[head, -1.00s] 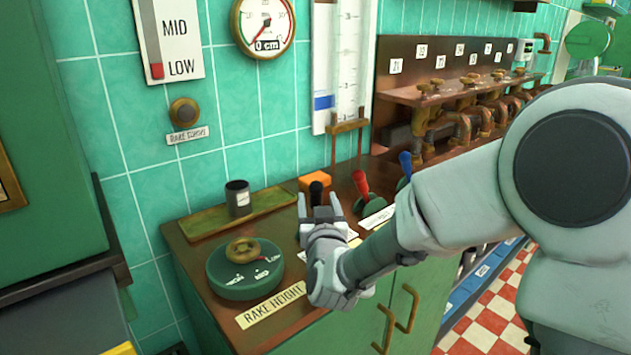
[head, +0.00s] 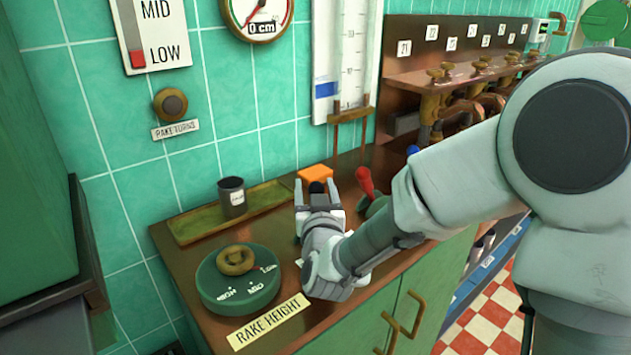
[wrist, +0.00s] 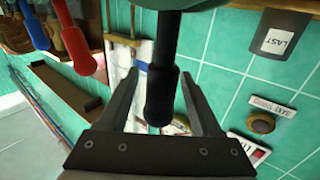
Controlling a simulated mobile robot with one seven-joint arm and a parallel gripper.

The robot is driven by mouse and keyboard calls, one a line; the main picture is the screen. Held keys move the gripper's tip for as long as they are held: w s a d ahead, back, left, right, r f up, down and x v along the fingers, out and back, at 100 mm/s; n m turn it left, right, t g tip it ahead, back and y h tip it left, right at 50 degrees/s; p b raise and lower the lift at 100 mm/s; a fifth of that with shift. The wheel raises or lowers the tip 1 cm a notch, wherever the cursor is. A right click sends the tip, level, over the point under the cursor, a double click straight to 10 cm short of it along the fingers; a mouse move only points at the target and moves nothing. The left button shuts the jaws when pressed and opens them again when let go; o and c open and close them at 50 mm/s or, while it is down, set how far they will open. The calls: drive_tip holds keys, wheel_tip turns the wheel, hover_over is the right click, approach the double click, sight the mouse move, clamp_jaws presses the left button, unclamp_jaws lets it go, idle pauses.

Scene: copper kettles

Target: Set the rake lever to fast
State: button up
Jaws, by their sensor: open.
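A lever with a black grip (head: 317,187) stands on the copper-topped counter; its base is mostly hidden by my gripper. My gripper (head: 316,196) is open, its fingers on either side of the black grip. In the wrist view the black grip (wrist: 161,92) hangs between the two open fingers (wrist: 160,100), with gaps on both sides, so it is not clamped. The lever's own label and its fast mark are not readable here.
A red lever (head: 366,184) stands close to the right, with a blue lever (wrist: 33,28) beyond it. A green rake height dial (head: 238,280) is at the left front. A dark cup (head: 232,198) stands on a tray behind; an orange block (head: 315,174) is behind the gripper.

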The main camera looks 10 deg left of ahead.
drive_tip(key=shift+w, duration=0.15)
clamp_jaws()
idle(0.4)
idle(1.1)
